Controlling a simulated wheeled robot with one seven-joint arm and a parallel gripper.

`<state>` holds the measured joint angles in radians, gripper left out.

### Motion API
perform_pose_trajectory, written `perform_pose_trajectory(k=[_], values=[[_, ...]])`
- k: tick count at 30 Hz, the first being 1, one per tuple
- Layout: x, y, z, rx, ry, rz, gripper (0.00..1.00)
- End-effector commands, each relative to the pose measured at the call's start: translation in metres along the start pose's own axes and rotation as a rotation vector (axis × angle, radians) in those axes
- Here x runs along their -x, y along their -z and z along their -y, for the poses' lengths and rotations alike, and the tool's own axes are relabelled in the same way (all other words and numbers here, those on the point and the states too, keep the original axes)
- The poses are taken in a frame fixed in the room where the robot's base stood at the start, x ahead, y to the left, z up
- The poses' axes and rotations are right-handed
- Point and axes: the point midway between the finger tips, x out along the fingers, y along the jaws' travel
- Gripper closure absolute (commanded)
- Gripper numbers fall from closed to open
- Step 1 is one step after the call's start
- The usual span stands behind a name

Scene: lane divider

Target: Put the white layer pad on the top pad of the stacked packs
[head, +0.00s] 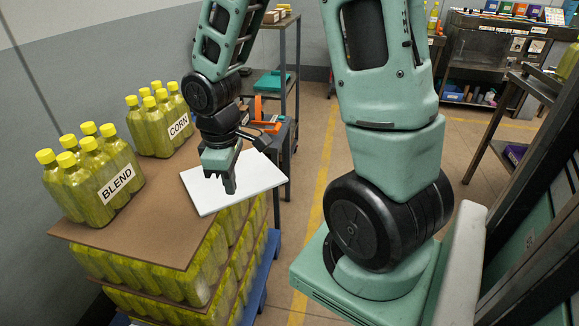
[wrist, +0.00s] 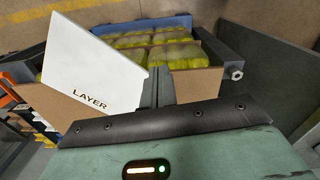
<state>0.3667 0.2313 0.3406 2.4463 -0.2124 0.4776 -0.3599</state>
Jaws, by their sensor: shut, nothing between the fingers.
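The white layer pad (head: 258,179) lies at the right side of the brown top pad (head: 150,228) on the stacked packs. Its right part seems to reach past the brown pad's edge. In the wrist view the white pad (wrist: 95,62) shows the word LAYER, with brown pad (wrist: 196,84) on both sides. My gripper (head: 230,188) points down over the white pad's left part, shut and empty. I cannot tell whether the fingertips touch the pad. Stacked packs of yellow bottles (head: 165,282) show under the brown pad.
A BLEND pack (head: 90,185) and a CORN pack (head: 160,125) of yellow-capped bottles stand on the brown pad's left and back. A blue pallet (head: 262,268) is below. A shelf cart (head: 284,55) stands behind. Floor with a yellow line (head: 325,165) is open to the right.

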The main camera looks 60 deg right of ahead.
Motion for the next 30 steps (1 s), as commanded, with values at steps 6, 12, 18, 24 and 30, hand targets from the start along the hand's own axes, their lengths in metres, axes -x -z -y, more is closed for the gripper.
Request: perform_pose_trajectory(k=[6,12,18,24,30], values=[[-0.004,-0.071,-0.104,-0.08,0.013,0.011,1.0],[-0.015,-0.133,-0.151,-0.113,0.02,0.004,1.0],[-0.024,-0.16,-0.164,-0.12,0.024,-0.002,1.0],[-0.048,-0.161,-0.164,-0.119,0.026,-0.001,1.0],[-0.089,-0.161,-0.163,-0.118,0.026,0.0,1.0]])
